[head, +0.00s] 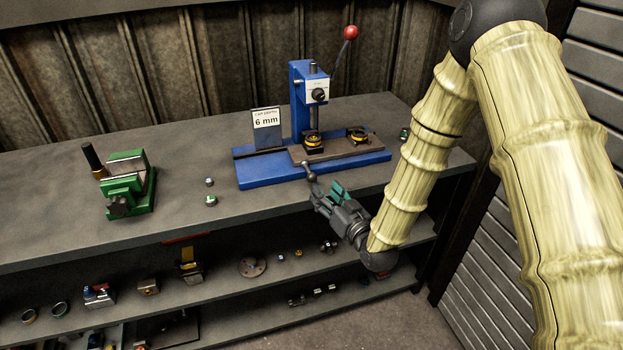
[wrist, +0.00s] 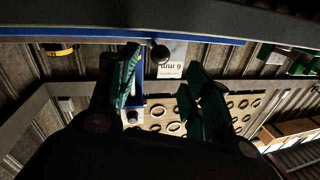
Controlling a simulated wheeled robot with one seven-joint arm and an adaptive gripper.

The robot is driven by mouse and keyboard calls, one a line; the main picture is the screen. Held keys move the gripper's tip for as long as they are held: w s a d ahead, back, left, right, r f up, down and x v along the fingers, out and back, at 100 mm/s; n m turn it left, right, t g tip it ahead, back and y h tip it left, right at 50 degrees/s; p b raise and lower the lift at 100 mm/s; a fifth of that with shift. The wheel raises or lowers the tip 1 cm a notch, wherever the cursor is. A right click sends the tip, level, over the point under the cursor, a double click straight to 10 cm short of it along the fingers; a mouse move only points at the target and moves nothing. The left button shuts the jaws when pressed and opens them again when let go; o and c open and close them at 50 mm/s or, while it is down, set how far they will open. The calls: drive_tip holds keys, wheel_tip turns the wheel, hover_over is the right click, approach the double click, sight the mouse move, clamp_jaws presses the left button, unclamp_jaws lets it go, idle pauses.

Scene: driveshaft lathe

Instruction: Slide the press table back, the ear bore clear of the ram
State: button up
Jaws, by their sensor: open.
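The blue press (head: 301,95) stands on the bench with its white head and ram above a dark sliding table (head: 375,146) on a blue base. Two black-and-yellow round pieces sit on the table: one (head: 313,141) appears directly under the ram, the other (head: 358,134) to its right. I cannot make out the ear bore itself. A grey ball knob (head: 309,173) sticks out from the table's front. My gripper (head: 325,193) is open and empty just in front of the knob, apart from it. In the wrist view the knob (wrist: 160,53) shows beyond the gap between my fingers (wrist: 167,92).
A red-knobbed lever (head: 351,33) rises from the press. A "6 mm" sign (head: 266,122) stands left of it. A green vise (head: 127,185) is at the left, with small parts (head: 210,200) between. Shelves with loose parts lie below the bench edge.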

sight(315, 181)
drive_tip(key=p+x, duration=0.1)
drive_tip(key=x, duration=0.7)
drive_tip(key=shift+w+a+f+p, duration=0.15)
drive_tip(key=shift+w+a+p, duration=0.05)
drive_tip(key=shift+w+p, duration=0.15)
drive_tip(key=shift+c, duration=0.2)
clamp_jaws()
